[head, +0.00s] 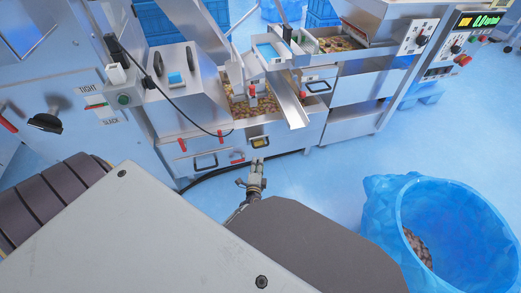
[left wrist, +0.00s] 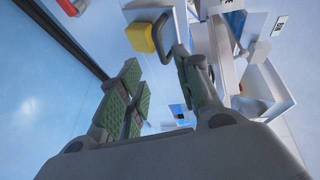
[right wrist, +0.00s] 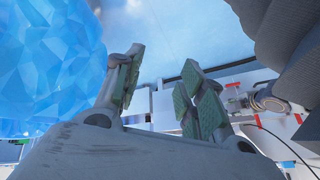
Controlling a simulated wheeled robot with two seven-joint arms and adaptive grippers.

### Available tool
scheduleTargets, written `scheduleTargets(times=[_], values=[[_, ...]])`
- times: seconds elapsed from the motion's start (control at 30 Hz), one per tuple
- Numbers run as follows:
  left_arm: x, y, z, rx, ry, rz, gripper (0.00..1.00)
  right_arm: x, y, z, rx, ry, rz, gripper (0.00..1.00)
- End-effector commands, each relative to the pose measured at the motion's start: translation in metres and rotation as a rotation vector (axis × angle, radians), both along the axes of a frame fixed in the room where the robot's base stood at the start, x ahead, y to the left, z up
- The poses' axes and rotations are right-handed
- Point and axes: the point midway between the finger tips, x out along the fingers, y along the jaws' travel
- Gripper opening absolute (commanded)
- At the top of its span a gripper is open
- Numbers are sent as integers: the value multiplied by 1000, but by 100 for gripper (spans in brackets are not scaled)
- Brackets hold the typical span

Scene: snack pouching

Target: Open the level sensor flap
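The steel machine (head: 215,105) has a low front panel with a small yellow-and-black part (head: 260,142), which may be the flap; I cannot tell for sure. In the left wrist view a yellow block (left wrist: 140,38) sits beside a dark curved handle (left wrist: 161,35), just beyond the fingertips. My left gripper (head: 256,166) is just in front of and below the yellow-and-black part. In its wrist view the left gripper (left wrist: 157,65) has its green-padded fingers apart with nothing between them. My right gripper (right wrist: 163,65) is open and empty; it is not seen in the head view.
A blue-lined bin (head: 450,225) with brown contents stands at the right; blue liner (right wrist: 45,60) also fills the left of the right wrist view. Blue floor (head: 325,175) is clear between machine and bin.

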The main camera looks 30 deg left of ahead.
Motion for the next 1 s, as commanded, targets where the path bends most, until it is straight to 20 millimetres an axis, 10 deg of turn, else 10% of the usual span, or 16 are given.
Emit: scheduleTargets(times=[1.0], values=[[80, 40, -14, 0, 0, 0, 34, 3, 11, -63, 91, -81, -25, 40]])
